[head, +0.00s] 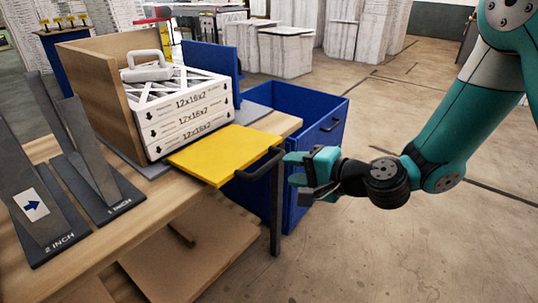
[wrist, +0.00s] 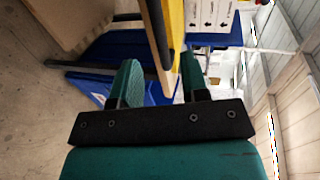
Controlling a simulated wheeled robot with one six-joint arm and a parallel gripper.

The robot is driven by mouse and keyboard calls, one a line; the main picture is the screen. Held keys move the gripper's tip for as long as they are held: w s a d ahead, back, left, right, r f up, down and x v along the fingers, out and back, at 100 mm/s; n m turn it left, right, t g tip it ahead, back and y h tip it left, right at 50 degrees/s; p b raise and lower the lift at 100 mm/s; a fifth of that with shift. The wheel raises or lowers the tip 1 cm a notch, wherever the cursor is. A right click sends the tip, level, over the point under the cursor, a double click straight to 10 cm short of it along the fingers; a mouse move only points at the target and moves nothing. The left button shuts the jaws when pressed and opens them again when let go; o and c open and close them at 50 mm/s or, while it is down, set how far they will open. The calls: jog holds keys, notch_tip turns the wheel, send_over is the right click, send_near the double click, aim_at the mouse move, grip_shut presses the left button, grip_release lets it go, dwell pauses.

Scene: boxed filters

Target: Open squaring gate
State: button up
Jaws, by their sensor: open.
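The yellow squaring gate (head: 226,154) lies flat like a shelf at the table's front edge, before the stack of white filters (head: 187,117). Its dark bar handle (head: 262,167) is on the gate's right side. My gripper (head: 291,170) is open just right of the handle, not closed on anything. In the wrist view, the dark handle (wrist: 155,35) and the yellow gate edge (wrist: 177,20) line up with the gap between the green fingers (wrist: 159,72). Whether a finger touches the handle cannot be told.
A wooden side wall (head: 101,78) and a blue back panel (head: 211,67) flank the filters. A blue bin (head: 318,122) stands behind my gripper. Dark angled fixtures (head: 70,172) are on the table's left. Open floor (head: 400,255) lies to the right.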

aim_at(271, 165)
jog(key=p+x, duration=0.1)
jog(key=x, duration=0.6)
jog(key=shift+w+a+f, duration=0.1)
jog(key=shift+w+a, duration=0.05)
grip_shut()
